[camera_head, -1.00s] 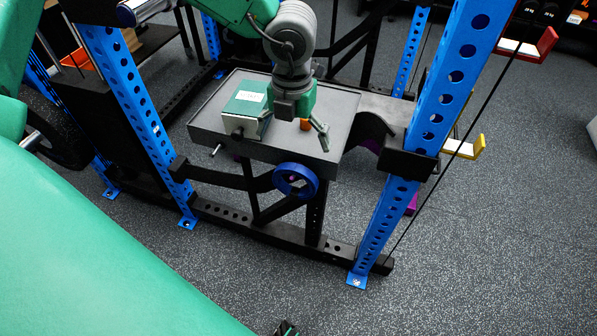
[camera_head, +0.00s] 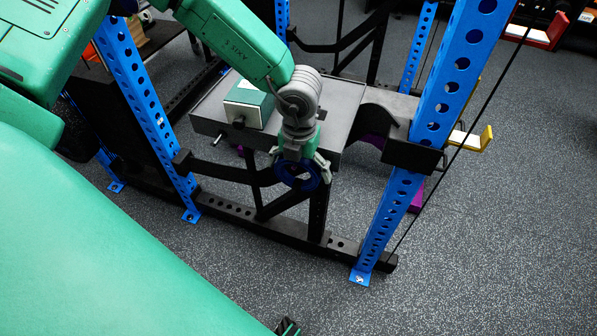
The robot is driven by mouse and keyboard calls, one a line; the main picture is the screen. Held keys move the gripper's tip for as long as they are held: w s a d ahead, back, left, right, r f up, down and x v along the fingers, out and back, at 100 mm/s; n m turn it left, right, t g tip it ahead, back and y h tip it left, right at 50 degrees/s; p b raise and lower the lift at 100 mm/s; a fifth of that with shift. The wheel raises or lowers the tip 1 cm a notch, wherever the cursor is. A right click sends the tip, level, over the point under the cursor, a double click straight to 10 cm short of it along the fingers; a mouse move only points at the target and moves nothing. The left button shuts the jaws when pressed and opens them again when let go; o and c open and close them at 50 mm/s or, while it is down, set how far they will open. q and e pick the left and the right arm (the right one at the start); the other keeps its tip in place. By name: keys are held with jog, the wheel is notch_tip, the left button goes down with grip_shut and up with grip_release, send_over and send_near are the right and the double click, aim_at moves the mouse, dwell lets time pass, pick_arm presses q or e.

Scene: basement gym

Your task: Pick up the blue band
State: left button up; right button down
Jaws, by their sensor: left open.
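The blue band (camera_head: 314,184) is a ring at the front of the grey bench, against the black rack frame. Its upper part is hidden by my gripper, and it looks darker in the shade. My left gripper (camera_head: 302,172) is open and points down at the band, with one finger at each side of the ring's upper part. I cannot tell whether the fingers touch it. My right gripper is not in view.
A green and white box (camera_head: 250,103) stands on the grey bench (camera_head: 345,100), left of my wrist. Blue perforated uprights (camera_head: 385,220) stand on both sides, joined by a black low beam (camera_head: 250,227). Speckled floor in front is clear.

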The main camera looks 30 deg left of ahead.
pick_arm(q)
jog(key=shift+d+r, duration=0.1)
jog(key=c, duration=0.5)
jog(key=shift+a, duration=0.25)
jog(key=c, duration=0.4)
jog(key=shift+s+a, duration=0.1)
jog(key=shift+a, duration=0.2)
jog(key=shift+d, duration=0.1)
